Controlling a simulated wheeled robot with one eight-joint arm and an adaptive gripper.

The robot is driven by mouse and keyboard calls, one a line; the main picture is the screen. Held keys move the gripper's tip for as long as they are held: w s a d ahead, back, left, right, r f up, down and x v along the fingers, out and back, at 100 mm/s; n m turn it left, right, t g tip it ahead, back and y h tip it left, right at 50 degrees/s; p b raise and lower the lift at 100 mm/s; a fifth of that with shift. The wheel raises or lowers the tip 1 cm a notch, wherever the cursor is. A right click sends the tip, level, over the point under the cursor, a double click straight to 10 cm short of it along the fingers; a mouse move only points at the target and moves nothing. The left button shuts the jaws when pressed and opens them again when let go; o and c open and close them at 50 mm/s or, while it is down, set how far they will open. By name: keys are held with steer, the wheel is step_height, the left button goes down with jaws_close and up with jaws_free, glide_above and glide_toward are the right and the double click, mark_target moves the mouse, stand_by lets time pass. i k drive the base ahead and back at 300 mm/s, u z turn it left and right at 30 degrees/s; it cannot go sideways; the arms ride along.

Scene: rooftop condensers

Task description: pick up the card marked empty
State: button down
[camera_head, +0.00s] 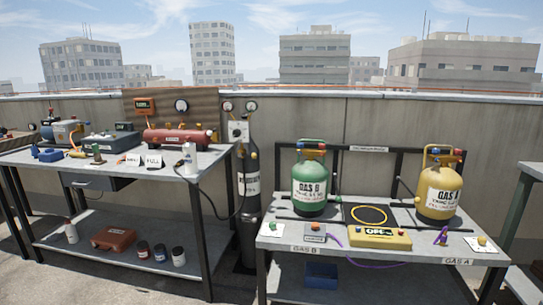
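Two small white tent cards stand side by side near the front right of the left workbench (50,166). The right card (153,161) reads "FULL". The left card (131,159) has dark lettering too small to read surely; it may be the empty card. Its left side is close to a small orange item. My gripper is not in view.
A dark gas cylinder (248,185) with a hose stands between the benches. The right bench holds a green cylinder (309,185) and a yellow cylinder (440,190).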

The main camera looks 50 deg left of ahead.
mark_target(135, 161)
steer(key=u, duration=3.7)
steer(key=i, duration=2.3)
steer(key=z, duration=0.65)
steer(key=i, duration=0.7)
steer(key=z, duration=0.45)
